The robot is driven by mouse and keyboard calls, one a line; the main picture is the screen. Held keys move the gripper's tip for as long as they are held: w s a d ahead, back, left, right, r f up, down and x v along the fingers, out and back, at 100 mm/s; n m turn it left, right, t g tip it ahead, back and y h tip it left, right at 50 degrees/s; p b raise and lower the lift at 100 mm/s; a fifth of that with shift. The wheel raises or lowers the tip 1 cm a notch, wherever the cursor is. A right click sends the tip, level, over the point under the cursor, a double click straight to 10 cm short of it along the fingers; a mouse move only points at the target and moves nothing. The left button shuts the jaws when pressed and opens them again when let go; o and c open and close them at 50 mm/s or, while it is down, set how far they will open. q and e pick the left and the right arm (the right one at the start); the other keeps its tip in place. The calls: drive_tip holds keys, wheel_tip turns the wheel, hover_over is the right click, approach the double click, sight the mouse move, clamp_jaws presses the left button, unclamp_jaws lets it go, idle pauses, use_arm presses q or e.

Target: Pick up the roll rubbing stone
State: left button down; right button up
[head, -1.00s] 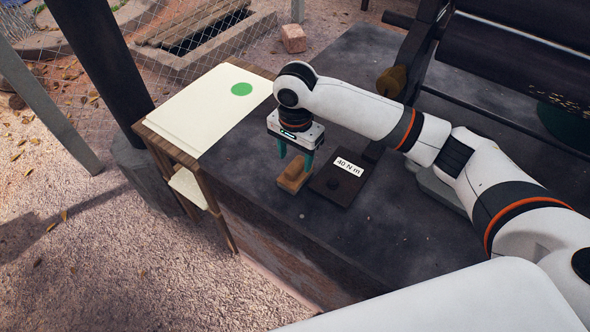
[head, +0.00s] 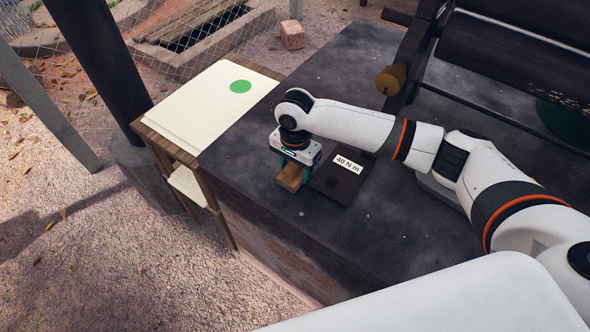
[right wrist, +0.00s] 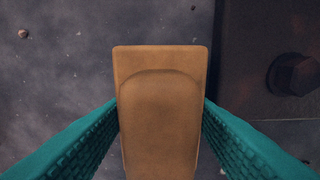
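The roll rubbing stone (head: 289,179) is a tan wooden-looking block on the dark stone bench top (head: 330,75). In the right wrist view the stone (right wrist: 160,115) fills the middle, with a rounded inset on its top face. My right gripper (head: 300,176) is low over it, with a teal finger on each side. In that wrist view the fingers (right wrist: 161,130) reach up to the stone's left and right edges; firm contact cannot be made out. The spread in the head view still looks wide, so I take it as open. My left gripper is not in view.
A dark plate (head: 341,182) labelled 40 N m lies just right of the stone, with a bolt on it. A pale board (head: 205,110) with a green dot lies to the left. Dark rollers (head: 520,60) stand at the back right. Bench top in front is clear.

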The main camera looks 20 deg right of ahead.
drive_tip(key=shift+c, duration=0.9)
wheel_tip(320, 180, up, 10)
drive_tip(key=shift+r, duration=0.1)
